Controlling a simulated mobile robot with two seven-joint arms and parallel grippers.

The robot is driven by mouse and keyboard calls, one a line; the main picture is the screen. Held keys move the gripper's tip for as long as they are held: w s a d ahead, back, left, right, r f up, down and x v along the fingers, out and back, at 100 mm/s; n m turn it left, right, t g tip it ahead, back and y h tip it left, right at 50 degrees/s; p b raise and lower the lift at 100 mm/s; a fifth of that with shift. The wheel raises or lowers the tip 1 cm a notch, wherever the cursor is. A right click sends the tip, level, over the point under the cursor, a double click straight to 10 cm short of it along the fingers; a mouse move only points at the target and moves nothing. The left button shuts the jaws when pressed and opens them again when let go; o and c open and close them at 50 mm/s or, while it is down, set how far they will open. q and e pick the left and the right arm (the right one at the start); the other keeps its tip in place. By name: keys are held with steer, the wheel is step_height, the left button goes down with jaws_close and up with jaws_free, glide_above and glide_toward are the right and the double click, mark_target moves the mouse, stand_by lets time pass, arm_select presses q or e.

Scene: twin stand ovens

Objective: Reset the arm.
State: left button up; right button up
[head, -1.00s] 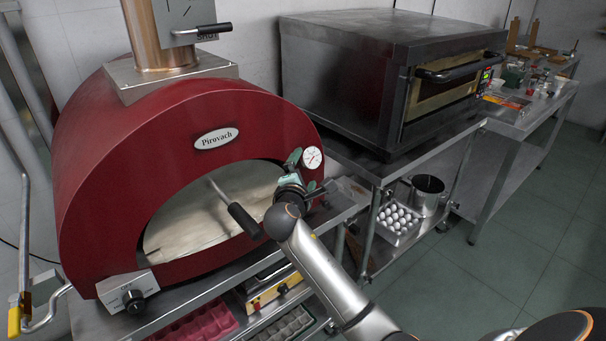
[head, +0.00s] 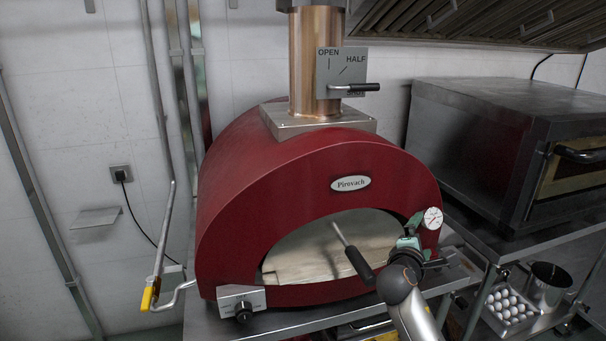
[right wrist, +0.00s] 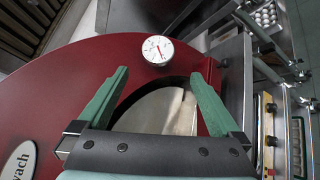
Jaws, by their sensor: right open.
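My right arm comes in from the bottom right of the head view. Its gripper (head: 412,232) is at the right side of the red oven's mouth, close to the round dial gauge (head: 433,217). In the right wrist view the two green fingers (right wrist: 160,76) stand wide apart with nothing between them. The gauge (right wrist: 157,50) and the oven's mouth (right wrist: 165,105) show beyond them. I cannot tell whether a finger touches the oven (head: 230,190). My left gripper is not in view.
A rod with a black handle (head: 360,265) sticks out at the oven's mouth. A damper plate with a handle (head: 355,88) is on the chimney. A dark steel oven (head: 470,150) stands at right. Eggs (head: 510,303) and a pot (head: 547,285) sit below it.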

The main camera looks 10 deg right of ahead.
steer(key=s+a+f+m+y, duration=0.2)
steer(key=s+a+f+y, duration=0.3)
steer(key=f, duration=0.7)
steer(key=s+a+f+m+y, duration=0.1)
steer(key=s+a+f+y, duration=0.2)
steer(key=s+a+f, duration=0.65)
steer(key=s+a+f+m+g+y, duration=0.1)
steer(key=s+a+f+m+y, duration=0.1)
steer(key=s, duration=0.6)
steer(key=s+a+f+m+g+y, duration=0.1)
steer(key=s+a+f+m+y, duration=0.2)
steer(key=s+a+f+m, duration=0.2)
steer(key=s+f+m, duration=0.2)
steer(key=s+f, duration=0.1)
steer(key=s, duration=0.1)
steer(key=shift+s+y, duration=0.25)
steer(key=shift+y, duration=0.05)
steer(key=shift+f, duration=0.15)
